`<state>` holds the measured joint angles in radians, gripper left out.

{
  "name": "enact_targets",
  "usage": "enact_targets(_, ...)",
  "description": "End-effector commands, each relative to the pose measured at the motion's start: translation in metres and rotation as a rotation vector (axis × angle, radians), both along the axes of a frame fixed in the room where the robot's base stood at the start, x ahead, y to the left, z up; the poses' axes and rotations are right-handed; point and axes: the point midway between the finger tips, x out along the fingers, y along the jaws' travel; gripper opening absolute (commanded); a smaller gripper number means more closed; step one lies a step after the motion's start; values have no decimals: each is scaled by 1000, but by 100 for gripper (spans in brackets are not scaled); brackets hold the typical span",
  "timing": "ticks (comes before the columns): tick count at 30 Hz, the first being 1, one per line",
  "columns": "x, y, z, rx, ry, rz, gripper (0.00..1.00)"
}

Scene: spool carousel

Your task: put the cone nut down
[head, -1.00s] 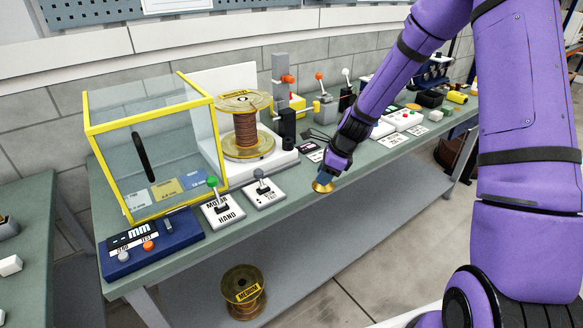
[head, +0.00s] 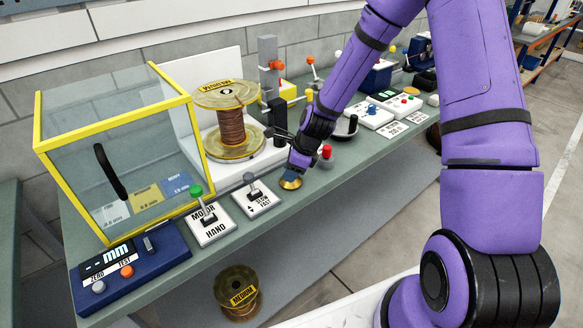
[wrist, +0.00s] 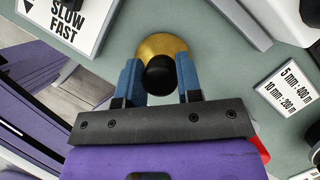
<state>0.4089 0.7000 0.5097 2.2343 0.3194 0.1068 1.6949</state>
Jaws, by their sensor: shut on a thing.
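My gripper (head: 290,176) points down over the front part of the green bench top (head: 325,185), right of the SLOW/FAST lever box. It is shut on the cone nut, a brass cone (head: 290,184) with a black knob. In the wrist view the blue fingers (wrist: 160,80) sit either side of the black knob, and the brass flange (wrist: 163,45) shows beyond them. The nut is at or just above the bench; I cannot tell whether it touches.
The SLOW/FAST lever box (head: 256,198) is close on the left. A spool (head: 230,125) on its white machine stands behind. A red button (head: 326,152) is close on the right. The yellow-framed guard (head: 115,165) and blue gauge box (head: 135,272) are further left.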

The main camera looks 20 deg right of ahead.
Motion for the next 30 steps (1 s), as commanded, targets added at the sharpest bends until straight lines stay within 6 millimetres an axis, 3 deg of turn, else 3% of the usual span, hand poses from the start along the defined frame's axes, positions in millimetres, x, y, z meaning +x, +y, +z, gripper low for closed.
enact_targets(11,0,0,-3,0,-1,0,5)
enact_targets(12,0,0,-4,0,-1,0,37)
enact_targets(15,0,0,-4,0,-1,0,58)
enact_targets(25,0,0,-1,-1,-1,1,58)
enact_targets(30,-2,-5,13,-2,-3,-2,58)
